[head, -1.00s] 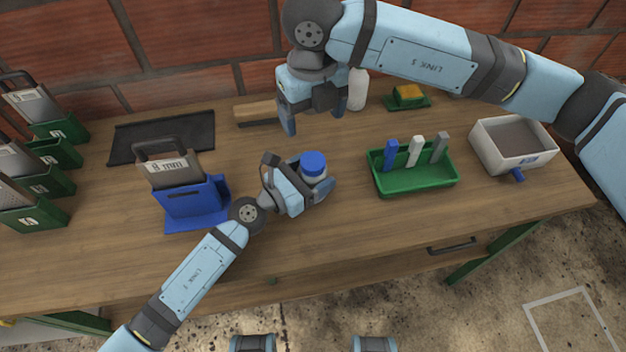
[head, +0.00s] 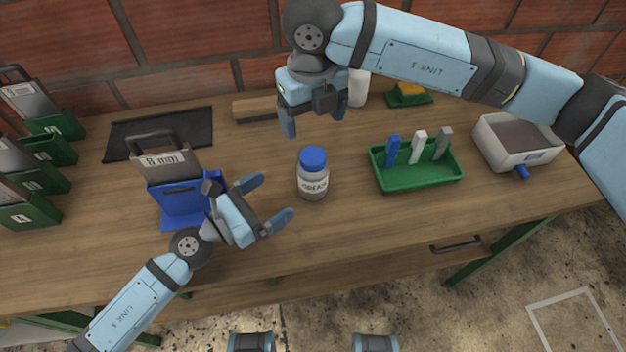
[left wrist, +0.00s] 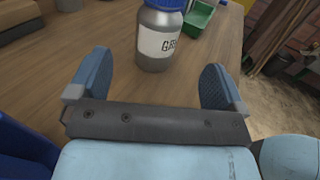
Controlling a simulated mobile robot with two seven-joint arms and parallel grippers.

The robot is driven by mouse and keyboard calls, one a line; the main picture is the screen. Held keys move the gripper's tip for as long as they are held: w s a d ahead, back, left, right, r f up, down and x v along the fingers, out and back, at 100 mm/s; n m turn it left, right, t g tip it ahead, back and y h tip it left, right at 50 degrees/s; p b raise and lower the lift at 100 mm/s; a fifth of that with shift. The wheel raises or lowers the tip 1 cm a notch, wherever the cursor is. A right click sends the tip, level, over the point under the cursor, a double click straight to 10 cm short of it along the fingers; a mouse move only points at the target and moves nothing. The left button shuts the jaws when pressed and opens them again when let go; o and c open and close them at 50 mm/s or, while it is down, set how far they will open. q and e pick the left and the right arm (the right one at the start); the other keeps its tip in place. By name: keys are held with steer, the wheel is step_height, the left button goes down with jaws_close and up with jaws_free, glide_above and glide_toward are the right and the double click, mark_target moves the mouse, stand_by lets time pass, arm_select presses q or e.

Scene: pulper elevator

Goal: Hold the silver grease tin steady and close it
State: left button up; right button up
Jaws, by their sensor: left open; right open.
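The silver grease tin (head: 313,188) stands upright on the wooden table, with a blue lid (head: 313,159) on its top. In the left wrist view the tin (left wrist: 158,40) stands beyond the fingertips, its label partly readable. My left gripper (head: 278,200) is open and empty, to the left of the tin and apart from it. Its open fingers also show in the left wrist view (left wrist: 157,85). My right gripper (head: 313,122) is open and empty, above the table behind the tin. Whether the lid is fully tight cannot be told.
A blue holder (head: 183,203) with an 8 mm screen plate stands left of my left gripper. A green tray (head: 420,180) with upright coloured pieces is right of the tin. A grey-white bin (head: 515,150) stands farther right. A white bottle (head: 358,88) is at the back.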

arm_select(q)
steer(key=shift+b+v, duration=0.3)
steer(key=shift+v, duration=1)
arm_select(e)
steer(key=shift+f, duration=0.45)
arm_select(q)
steer(key=shift+r, duration=0.1)
arm_select(e)
steer(key=shift+r, duration=0.1)
